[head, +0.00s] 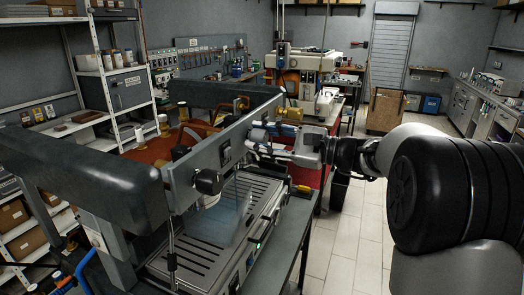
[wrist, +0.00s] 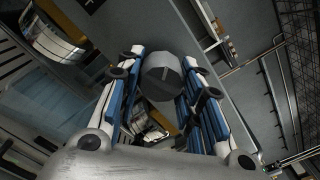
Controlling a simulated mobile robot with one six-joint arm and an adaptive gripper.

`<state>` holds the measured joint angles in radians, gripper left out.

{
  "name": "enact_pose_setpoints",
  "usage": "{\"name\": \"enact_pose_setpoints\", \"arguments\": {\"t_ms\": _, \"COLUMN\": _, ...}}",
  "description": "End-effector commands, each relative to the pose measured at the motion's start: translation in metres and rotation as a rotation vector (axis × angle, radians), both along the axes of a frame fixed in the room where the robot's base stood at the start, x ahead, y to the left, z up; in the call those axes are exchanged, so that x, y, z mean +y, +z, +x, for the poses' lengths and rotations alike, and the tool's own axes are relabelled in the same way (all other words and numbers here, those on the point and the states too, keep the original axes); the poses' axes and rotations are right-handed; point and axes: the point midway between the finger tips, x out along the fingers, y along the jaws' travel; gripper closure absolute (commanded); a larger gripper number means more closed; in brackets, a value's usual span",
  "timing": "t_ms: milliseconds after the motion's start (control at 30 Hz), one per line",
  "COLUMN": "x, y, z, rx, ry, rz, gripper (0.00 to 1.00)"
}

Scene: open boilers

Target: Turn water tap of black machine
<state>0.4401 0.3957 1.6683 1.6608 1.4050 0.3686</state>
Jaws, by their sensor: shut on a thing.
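The black machine (head: 95,160) is on the left of the head view, with a grey front panel running diagonally. A black round knob (head: 209,182) sticks out of the near part of the panel. My gripper (head: 258,140) is at the farther part of the panel, reaching in from the right. In the wrist view a dark grey knob (wrist: 163,80) with a line across its face, apparently the water tap, sits between the blue and white fingers of my gripper (wrist: 164,88). The fingers are shut on its sides. They hide this knob in the head view.
A slotted metal drip tray (head: 190,255) lies below the panel. Shiny round metal parts (wrist: 58,38) show beside the fingers. A white machine (head: 302,65) stands farther back. Storage shelves (head: 100,60) line the left, and tiled floor (head: 350,235) is free on the right.

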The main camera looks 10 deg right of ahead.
Motion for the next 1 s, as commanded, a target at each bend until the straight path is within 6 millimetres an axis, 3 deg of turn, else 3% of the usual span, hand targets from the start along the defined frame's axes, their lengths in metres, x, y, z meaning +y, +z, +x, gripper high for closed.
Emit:
{"name": "enact_pose_setpoints", "arguments": {"t_ms": 600, "x": -0.0010, "y": -0.0017, "z": 0.0012, "rx": -0.455, "ry": 0.000, "rz": -0.330, "gripper": 0.90}}
{"name": "enact_pose_setpoints", "arguments": {"t_ms": 1000, "x": -0.0010, "y": 0.0020, "z": 0.0014, "rx": -0.618, "ry": 0.000, "rz": -0.449, "gripper": 0.90}}
